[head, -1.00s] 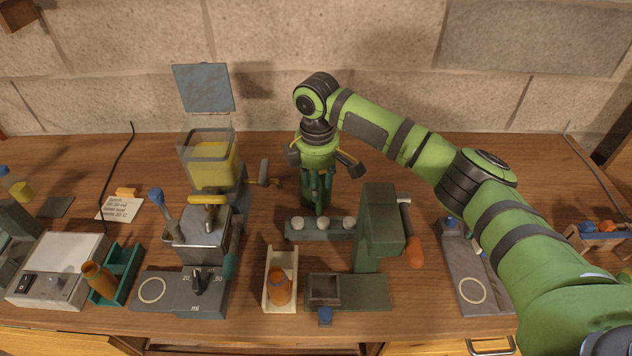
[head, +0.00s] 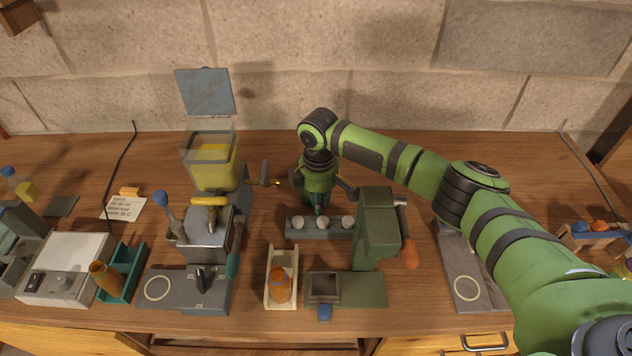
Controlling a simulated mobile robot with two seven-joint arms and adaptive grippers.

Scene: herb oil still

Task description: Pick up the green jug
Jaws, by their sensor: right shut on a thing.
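My right gripper (head: 319,197) reaches down at the back middle of the bench, in front of the stone wall. It is shut on the green jug (head: 317,205), a dark green thing that shows only as a small part below the gripper. The gripper body and fingers hide most of the jug, and I cannot tell whether it touches the bench. My left gripper is not in view.
A grey rack with several pale round knobs (head: 320,226) stands just in front of the gripper. A green press-like device (head: 376,225) is to its right, and a still with a yellow-filled hopper (head: 212,168) to its left. An orange bottle (head: 281,287) stands in a cream tray.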

